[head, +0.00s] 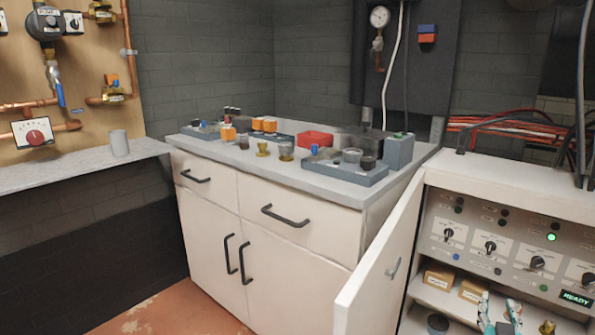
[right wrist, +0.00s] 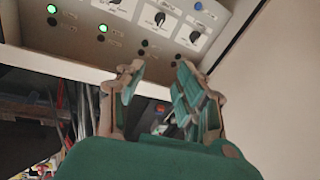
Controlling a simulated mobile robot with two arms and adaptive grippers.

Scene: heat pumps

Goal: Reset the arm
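My right gripper (head: 499,310) is at the bottom right of the head view, in front of the open white control cabinet (head: 510,187). Its two teal-padded fingers stand apart. In the right wrist view the gripper (right wrist: 158,82) is open, with nothing held between its fingers. The fingers point toward the cabinet's knob panel (right wrist: 150,25) and the dark space below it. Most of the right arm is out of the head view. My left gripper and left arm are not in view.
The cabinet's white door (head: 380,262) stands open left of my right gripper. Small boxes (head: 455,285) sit on the shelf below the panel. A white cabinet with a grey worktop (head: 285,170) bears several small parts. Bare floor (head: 170,310) shows at lower left.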

